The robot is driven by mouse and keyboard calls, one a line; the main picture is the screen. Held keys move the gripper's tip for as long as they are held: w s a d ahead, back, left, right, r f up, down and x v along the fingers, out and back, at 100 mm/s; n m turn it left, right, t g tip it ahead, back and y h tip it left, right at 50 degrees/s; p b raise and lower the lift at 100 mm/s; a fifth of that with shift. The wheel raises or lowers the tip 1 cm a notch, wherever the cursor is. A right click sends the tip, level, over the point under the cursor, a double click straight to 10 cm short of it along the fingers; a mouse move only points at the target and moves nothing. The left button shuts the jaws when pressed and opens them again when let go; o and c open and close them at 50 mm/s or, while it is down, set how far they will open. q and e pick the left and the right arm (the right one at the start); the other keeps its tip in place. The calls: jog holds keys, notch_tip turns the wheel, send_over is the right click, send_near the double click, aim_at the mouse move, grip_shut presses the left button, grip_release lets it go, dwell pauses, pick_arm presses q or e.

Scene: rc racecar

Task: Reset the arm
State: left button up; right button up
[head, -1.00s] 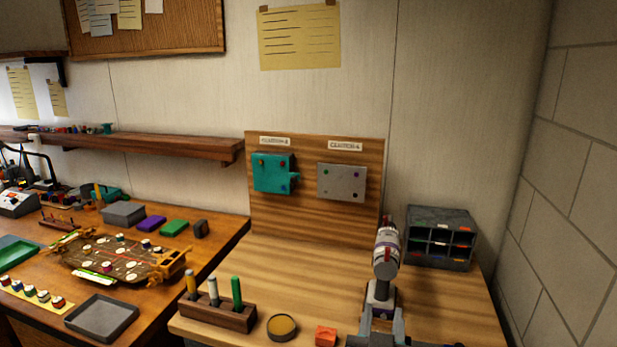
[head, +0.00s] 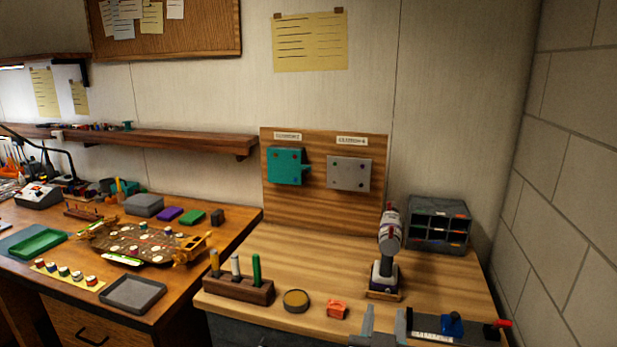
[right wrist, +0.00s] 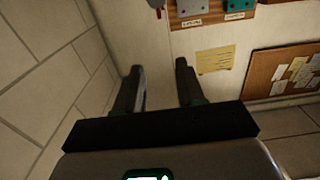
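My right gripper (head: 385,322) is at the bottom of the head view, in front of a grey-white handheld driver (head: 389,237). The driver stands upright in a small dock (head: 384,284) on the wooden bench. The gripper's fingers are apart with nothing between them. They also show apart and empty in the right wrist view (right wrist: 160,88), with the wall beyond. A gap shows between the fingertips and the dock. My left gripper is not in view.
A board (head: 322,217) with a teal plate (head: 286,167) and a grey plate (head: 349,174) stands behind. A marker rack (head: 238,290), round tin (head: 296,300) and orange block (head: 337,310) line the front. A drawer unit (head: 440,225) stands right; a red-handled tool (head: 456,326) lies lower right.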

jog(key=w+d+f+g+h, duration=0.2)
jog(key=d+f+g, duration=0.1)
jog(key=d+f, duration=0.8)
notch_tip(320, 180, down, 16)
jog(key=s+n+g+y, duration=0.2)
jog(key=g, duration=0.2)
jog(key=s+a+f+g+y, duration=0.1)
jog(key=s+f+g+y, duration=0.15)
jog(key=f, duration=0.35)
jog(key=s+a+f+g+y, duration=0.1)
jog(key=s+f, duration=0.3)
jog(key=f, duration=0.2)
jog(key=s+a+f+g+y, duration=0.2)
jog(key=s+a+g, duration=0.1)
jog(key=s, duration=0.4)
jog(key=s+a+f+g+y, duration=0.3)
jog(key=s+a, duration=0.2)
jog(key=s, duration=0.3)
jog(key=shift+a+m, duration=0.4)
jog(key=shift+f+g+y, duration=0.1)
jog(key=shift+g+y, duration=0.15)
